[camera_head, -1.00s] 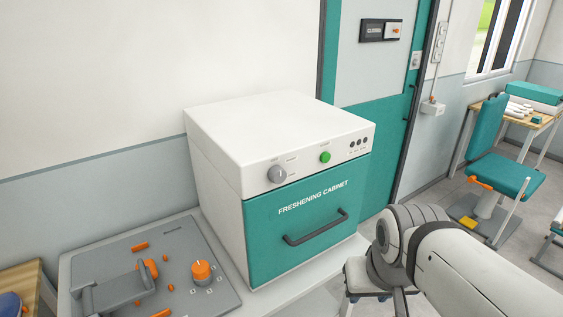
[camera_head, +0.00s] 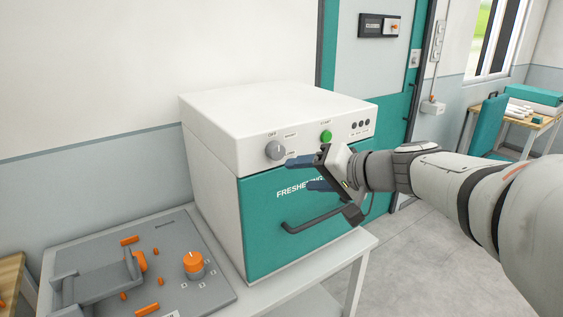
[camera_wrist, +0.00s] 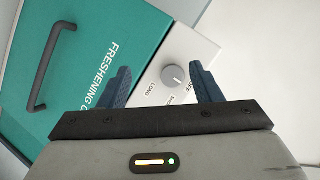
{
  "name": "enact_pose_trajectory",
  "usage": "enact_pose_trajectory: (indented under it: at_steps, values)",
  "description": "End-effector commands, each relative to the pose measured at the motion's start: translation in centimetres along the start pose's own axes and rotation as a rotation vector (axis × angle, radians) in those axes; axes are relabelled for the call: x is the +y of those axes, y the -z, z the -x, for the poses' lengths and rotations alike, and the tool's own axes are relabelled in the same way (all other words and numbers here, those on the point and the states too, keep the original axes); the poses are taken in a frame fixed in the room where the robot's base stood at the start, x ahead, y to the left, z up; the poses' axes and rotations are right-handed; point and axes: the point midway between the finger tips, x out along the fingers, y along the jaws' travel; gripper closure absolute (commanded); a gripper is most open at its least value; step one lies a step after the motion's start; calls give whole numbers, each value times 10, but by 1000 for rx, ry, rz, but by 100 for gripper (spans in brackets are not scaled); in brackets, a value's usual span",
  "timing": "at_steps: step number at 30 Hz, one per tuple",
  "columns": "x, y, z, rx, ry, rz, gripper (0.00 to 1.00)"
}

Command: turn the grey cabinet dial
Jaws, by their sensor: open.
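The grey dial (camera_head: 275,150) is on the white front strip of the freshening cabinet (camera_head: 215,160), at the left, with OFF printed above it. In the wrist view the dial (camera_wrist: 172,75) lies between my two fingers, and its pointer mark faces the OFF label. My gripper (camera_head: 301,174) is open and empty, with dark blue fingers. In the head view it is in front of the cabinet, right of and a little below the dial, apart from it. My fingers (camera_wrist: 159,70) show on both sides of the dial in the wrist view.
A green start button (camera_head: 326,136) is right of the dial. A black door handle (camera_head: 315,222) sticks out below my gripper. A grey panel with an orange knob (camera_head: 193,264) lies on the table at the lower left. Open floor is at the right.

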Motion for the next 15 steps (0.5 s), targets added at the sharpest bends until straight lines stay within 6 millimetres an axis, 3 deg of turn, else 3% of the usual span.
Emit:
enact_pose_trajectory:
  at_steps: [3, 6, 10, 15]
  values:
    - [0, 25, -6, 87, 78, -10, 42]
    - [-3, 38, -7, 128, 113, -15, 42]
    - [-7, 45, -15, 143, 127, -15, 42]
    - [-11, 48, -41, 140, 127, -17, 42]
